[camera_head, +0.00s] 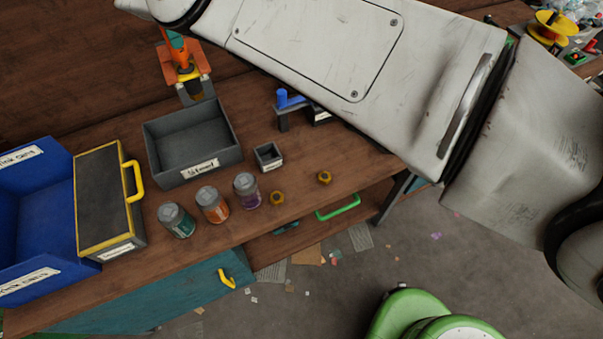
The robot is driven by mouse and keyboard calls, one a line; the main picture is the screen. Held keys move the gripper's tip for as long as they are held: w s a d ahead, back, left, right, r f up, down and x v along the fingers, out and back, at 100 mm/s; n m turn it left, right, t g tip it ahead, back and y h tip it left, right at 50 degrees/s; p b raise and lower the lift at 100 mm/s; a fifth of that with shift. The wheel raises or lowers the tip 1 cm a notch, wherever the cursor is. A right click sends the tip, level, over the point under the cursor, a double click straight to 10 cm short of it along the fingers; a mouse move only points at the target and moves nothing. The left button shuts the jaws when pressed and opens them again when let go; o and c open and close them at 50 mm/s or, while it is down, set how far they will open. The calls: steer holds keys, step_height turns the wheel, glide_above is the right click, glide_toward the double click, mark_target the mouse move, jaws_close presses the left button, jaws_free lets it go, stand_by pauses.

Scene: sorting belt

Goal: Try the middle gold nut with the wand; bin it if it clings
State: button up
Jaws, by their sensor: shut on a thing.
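Two gold nuts show on the wooden bench near its front edge: one (277,198) beside the purple jar, the other (325,177) further right and back. No third nut is visible; my arm covers the bench to the right. A small grey open box (268,148) and a larger labelled grey bin (196,171) stand behind the nuts.
Three lidded jars, teal (176,219), orange (212,204) and purple (247,190), stand left of the nuts. A black-topped case (103,195) with a yellow handle and a blue bin (33,222) are at left.

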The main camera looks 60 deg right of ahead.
steer(key=shift+r, duration=1.3)
steer(key=shift+f, duration=1.6)
steer(key=shift+s+a, duration=2.9)
steer(key=shift+s, duration=1.45)
steer(key=shift+r, duration=2.5)
steer(key=shift+s+f, duration=0.1)
